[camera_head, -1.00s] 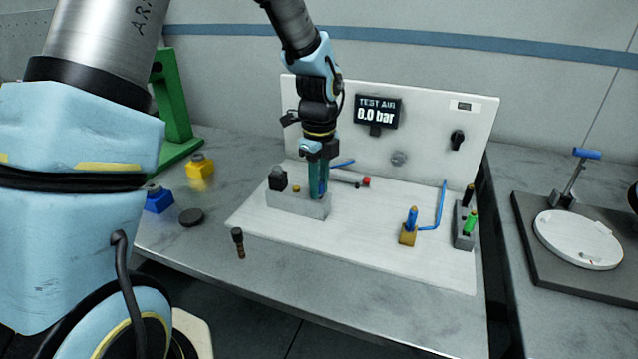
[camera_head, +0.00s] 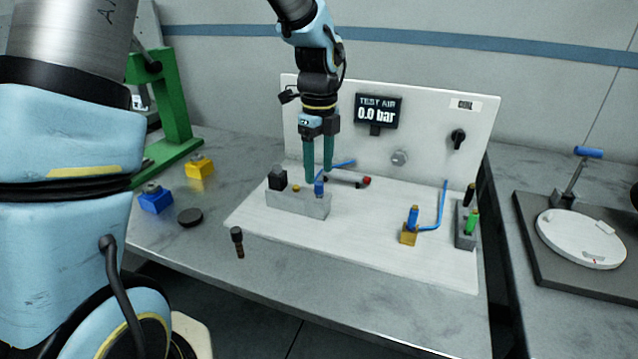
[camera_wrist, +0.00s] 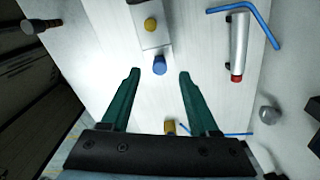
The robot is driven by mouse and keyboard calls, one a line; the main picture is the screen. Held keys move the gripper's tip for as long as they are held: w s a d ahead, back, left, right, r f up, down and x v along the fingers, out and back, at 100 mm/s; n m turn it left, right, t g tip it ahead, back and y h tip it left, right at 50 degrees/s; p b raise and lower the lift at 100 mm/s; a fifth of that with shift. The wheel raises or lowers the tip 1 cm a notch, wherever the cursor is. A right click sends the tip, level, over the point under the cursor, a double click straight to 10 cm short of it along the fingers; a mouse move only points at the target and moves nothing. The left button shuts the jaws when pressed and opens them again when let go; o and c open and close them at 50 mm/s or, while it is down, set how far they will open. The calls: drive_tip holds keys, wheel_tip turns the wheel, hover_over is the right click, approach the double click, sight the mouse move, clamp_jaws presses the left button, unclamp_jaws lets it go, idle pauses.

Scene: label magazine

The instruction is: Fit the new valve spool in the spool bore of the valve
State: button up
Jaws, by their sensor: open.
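The valve is a grey block (camera_head: 297,204) on the white panel base, with a black cap and a small yellow knob on top. A blue-topped part (camera_head: 319,188) stands upright in its right end; I cannot tell for certain whether it is the new spool. How deep it sits is hidden. My gripper (camera_head: 319,180) is open and empty, fingers pointing down just above and around the blue top. In the wrist view the blue top (camera_wrist: 160,66) lies between the spread green fingers, apart from both. A dark-headed pin (camera_head: 238,242) lies on the bench in front.
A yellow block with a blue fitting and hose (camera_head: 408,236) and a grey rack (camera_head: 464,238) with black and green parts stand at right. A grey cylinder with a red end lies behind the valve. Blue and yellow blocks and a dark disc are at left.

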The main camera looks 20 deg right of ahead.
sight(319, 183)
wheel_tip(319, 183, up, 6)
drive_tip(key=shift+b, duration=0.35)
drive_tip(key=s+a+f+n, duration=0.1)
drive_tip(key=a+f+n, duration=0.1)
drive_tip(key=a+n, duration=0.7)
drive_tip(key=s+a+f+n+t, duration=0.1)
drive_tip(key=a+f+n, duration=0.1)
drive_tip(key=a+n, duration=0.8)
drive_tip(key=s+a+f+n, duration=0.2)
drive_tip(key=a+n, duration=0.8)
drive_tip(key=a, duration=0.1)
drive_tip(key=shift+f+t, duration=0.3)
drive_tip(key=shift+f, duration=0.05)
drive_tip(key=shift+a, duration=0.1)
drive_tip(key=shift+c, duration=0.3)
